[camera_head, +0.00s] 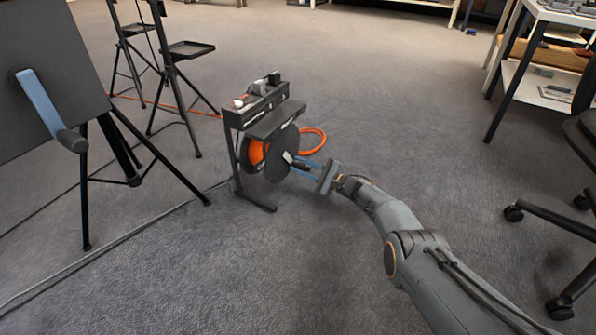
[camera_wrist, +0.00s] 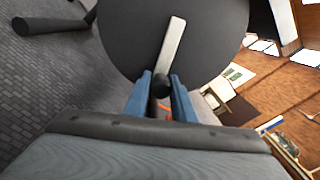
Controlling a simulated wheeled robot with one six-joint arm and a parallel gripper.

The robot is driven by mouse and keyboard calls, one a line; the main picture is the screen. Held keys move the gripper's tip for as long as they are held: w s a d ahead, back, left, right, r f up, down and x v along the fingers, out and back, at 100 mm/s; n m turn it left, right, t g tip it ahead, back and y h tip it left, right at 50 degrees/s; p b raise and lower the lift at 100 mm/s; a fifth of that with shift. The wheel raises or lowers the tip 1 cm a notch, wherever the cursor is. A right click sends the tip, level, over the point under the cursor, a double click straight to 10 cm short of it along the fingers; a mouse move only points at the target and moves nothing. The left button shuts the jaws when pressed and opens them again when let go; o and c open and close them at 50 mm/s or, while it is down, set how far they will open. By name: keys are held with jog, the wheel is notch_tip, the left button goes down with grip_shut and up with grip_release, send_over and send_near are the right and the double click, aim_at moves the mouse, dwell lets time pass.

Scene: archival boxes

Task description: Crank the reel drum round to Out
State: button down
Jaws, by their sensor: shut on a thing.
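The reel drum is a dark round disc (camera_head: 270,160) with orange cable behind it, held in a black floor stand (camera_head: 233,150). The disc also fills the upper middle of the wrist view (camera_wrist: 215,35). A pale crank arm (camera_wrist: 173,45) runs down across the disc to a dark knob (camera_wrist: 160,84). My gripper (camera_wrist: 160,92) has its two blue fingers on either side of the knob, shut on it. In the head view my gripper (camera_head: 303,168) reaches the disc from the right. Any Out mark is too small to read.
A dark panel with a blue-grey lever (camera_head: 40,103) stands on tripod legs at the left. More tripod stands (camera_head: 172,75) are behind it. A cable (camera_head: 120,240) lies on the carpet. A chair (camera_head: 535,215) and white table (camera_head: 535,75) stand at the right. Carpet between is clear.

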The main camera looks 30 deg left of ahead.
jog(key=shift+d, duration=0.1)
jog(key=c, duration=1.5)
grip_release()
jog(key=shift+w+d, duration=0.1)
jog(key=shift+w, duration=0.05)
jog(key=shift+a, duration=0.2)
jog(key=d+p, duration=0.4)
jog(key=d, duration=0.3)
jog(key=shift+d+f, duration=0.1)
jog(key=shift+d, duration=0.35)
